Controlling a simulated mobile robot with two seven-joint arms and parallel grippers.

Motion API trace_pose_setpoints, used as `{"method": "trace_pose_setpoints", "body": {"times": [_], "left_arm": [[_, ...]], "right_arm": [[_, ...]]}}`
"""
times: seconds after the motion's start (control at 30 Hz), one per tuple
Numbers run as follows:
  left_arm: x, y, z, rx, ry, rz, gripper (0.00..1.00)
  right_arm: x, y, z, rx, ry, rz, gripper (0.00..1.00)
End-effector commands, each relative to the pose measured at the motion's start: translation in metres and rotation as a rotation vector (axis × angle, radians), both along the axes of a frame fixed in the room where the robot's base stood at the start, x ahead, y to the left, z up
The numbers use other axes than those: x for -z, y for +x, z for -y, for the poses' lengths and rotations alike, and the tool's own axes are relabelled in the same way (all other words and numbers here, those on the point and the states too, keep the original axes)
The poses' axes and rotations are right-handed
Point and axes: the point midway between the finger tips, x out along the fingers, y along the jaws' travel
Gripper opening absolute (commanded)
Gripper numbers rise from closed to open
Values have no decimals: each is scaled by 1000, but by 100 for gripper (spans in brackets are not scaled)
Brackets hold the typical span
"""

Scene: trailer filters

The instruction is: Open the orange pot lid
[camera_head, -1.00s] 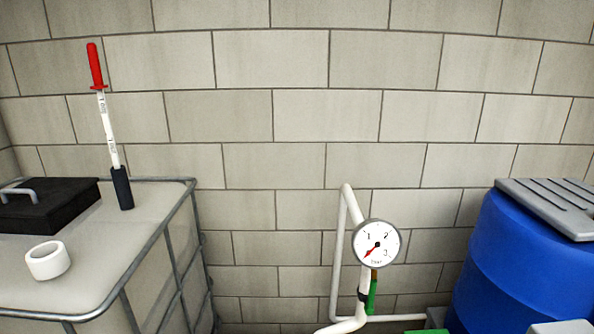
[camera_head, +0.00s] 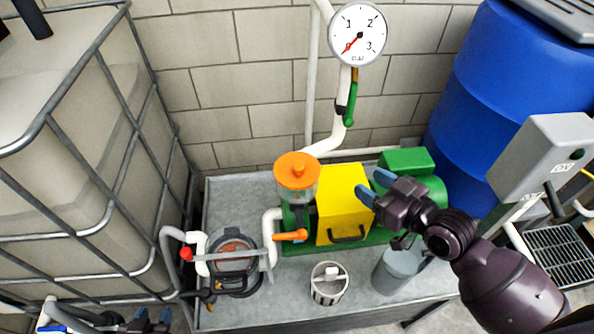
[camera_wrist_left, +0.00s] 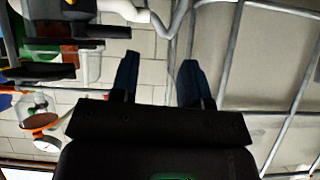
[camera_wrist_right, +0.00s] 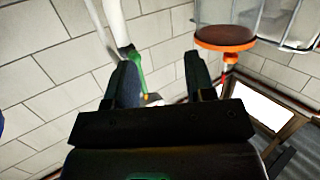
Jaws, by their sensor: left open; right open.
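The orange pot lid (camera_head: 297,168) sits closed on a clear pot (camera_head: 302,192) on the green pump unit in the head view. My right gripper (camera_head: 375,186) is open and empty, right of the lid, beyond the yellow box. The right wrist view shows the lid (camera_wrist_right: 225,38) upside down, right of the open fingers (camera_wrist_right: 162,82) and apart from them. My left gripper (camera_head: 152,316) is open at the bottom left edge of the head view, far from the lid. The lid (camera_wrist_left: 45,119) also shows small at the left of the left wrist view.
A yellow box (camera_head: 342,200) stands right of the pot. A pipe with a pressure gauge (camera_head: 358,34) rises behind. An orange-handled valve (camera_head: 291,235), a strainer housing (camera_head: 235,262) and a white cup (camera_head: 328,287) lie in front. A caged tank (camera_head: 75,180) fills the left.

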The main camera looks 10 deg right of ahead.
Motion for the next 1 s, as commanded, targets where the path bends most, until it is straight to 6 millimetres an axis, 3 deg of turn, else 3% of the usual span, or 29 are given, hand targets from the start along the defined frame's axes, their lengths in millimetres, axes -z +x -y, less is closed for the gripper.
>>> {"method": "trace_pose_setpoints", "body": {"times": [0.03,0.23,0.53,0.83,1.0], "left_arm": [[13,-3,0,2,1,-14,43],[25,-3,1,9,2,-29,43],[14,0,1,12,5,-21,43],[8,2,1,10,5,-13,43],[-1,3,1,4,2,-4,43]], "right_arm": [[5,0,-8,-53,14,-3,50],[-14,-10,-36,-225,92,7,50],[-49,-35,-59,-357,206,48,50],[-52,-32,-63,-365,155,115,50],[-56,-21,-78,-364,156,120,50]]}}
